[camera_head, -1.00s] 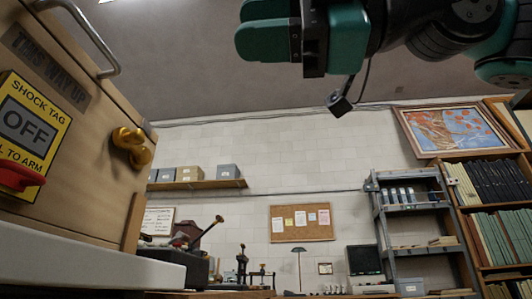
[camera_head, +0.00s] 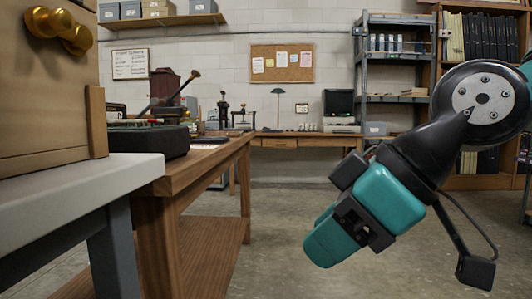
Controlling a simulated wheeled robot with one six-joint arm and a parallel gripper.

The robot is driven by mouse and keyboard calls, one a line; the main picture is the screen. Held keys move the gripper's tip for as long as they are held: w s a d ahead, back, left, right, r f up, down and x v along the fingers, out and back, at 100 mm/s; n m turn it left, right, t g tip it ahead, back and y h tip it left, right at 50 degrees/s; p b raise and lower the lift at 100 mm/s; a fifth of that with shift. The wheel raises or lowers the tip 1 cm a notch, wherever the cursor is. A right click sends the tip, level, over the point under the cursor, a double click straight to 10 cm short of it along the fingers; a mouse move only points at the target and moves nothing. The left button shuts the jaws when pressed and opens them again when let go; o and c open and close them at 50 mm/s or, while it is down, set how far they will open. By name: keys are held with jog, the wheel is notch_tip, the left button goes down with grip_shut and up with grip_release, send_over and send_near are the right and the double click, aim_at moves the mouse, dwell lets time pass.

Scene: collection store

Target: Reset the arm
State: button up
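My gripper (camera_head: 333,240) is at the lower right of the head view, at the end of my arm. It has teal fingers and a dark body and points down and to the left over open floor. The fingers lie close together, one largely in front of the other, so any gap between them is hidden. No object shows in it. The gripper is right of the wooden workbench and apart from it.
A wooden crate (camera_head: 45,110) with brass knobs stands on a grey-topped table (camera_head: 85,180) at the left. A wooden workbench (camera_head: 200,165) runs behind it, bearing a dark box and instruments. Shelves (camera_head: 395,75) stand at the back right. The middle floor (camera_head: 285,205) is clear.

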jog(key=s+d+f+m+g+h+p, duration=0.4)
jog(key=s+d+f+m+p, duration=0.15)
jog(key=s+d+f, duration=0.3)
notch_tip(320, 180, up, 37)
jog(key=p, duration=3.6)
jog(key=shift+a+r+m+t+y, duration=0.2)
jog(key=shift+m+t+y, duration=0.1)
jog(key=shift+m, duration=0.05)
